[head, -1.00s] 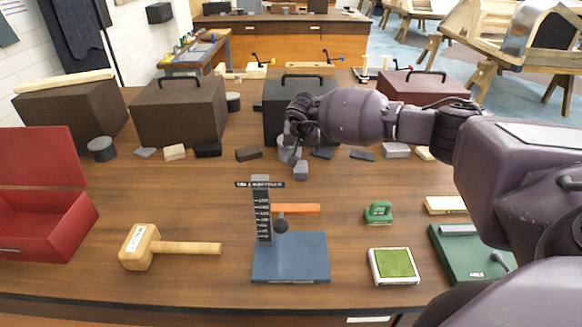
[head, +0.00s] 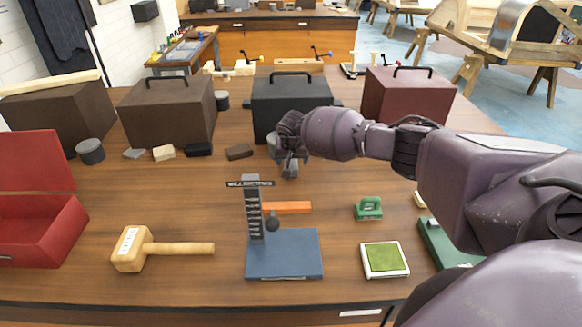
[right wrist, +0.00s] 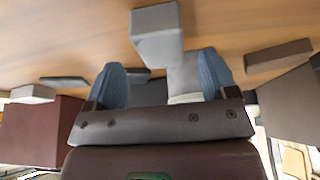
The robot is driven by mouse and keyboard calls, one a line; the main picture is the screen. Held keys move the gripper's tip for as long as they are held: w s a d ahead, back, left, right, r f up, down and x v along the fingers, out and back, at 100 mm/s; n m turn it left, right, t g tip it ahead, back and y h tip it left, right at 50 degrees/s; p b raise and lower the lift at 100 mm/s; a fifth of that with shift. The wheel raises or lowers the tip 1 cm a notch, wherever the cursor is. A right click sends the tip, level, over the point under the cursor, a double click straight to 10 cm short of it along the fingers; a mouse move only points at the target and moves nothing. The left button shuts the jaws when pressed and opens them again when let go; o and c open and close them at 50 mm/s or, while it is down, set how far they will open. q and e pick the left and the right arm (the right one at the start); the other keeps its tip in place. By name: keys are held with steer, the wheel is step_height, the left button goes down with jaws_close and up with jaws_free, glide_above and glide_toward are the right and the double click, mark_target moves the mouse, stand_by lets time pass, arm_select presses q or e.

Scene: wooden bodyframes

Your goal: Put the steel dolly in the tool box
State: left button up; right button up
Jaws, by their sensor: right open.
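The open red tool box (head: 38,232) stands at the left edge in the head view, its lid raised. My right gripper (head: 290,165) hangs over the table's middle, in front of the black case. In the right wrist view its two blue fingertips (right wrist: 162,80) are apart. A smooth grey block (right wrist: 156,36), which looks like the steel dolly, lies just beyond the fingertips, not held. A lighter grey thing (right wrist: 186,82) shows between the fingers. In the head view the gripper largely hides this spot. My left gripper is not in view.
A blue stand with an orange arm (head: 284,252), a wooden mallet (head: 130,250), a green pad (head: 384,260) and a green clamp-like tool (head: 368,208) lie in front. Brown, black (head: 290,100) and dark red cases line the back. Bare table lies between tool box and gripper.

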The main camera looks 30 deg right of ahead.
mark_target(291, 164)
steer(key=shift+x, duration=1.9)
steer(key=shift+a, duration=0.1)
steer(key=shift+c, duration=0.4)
jaws_close()
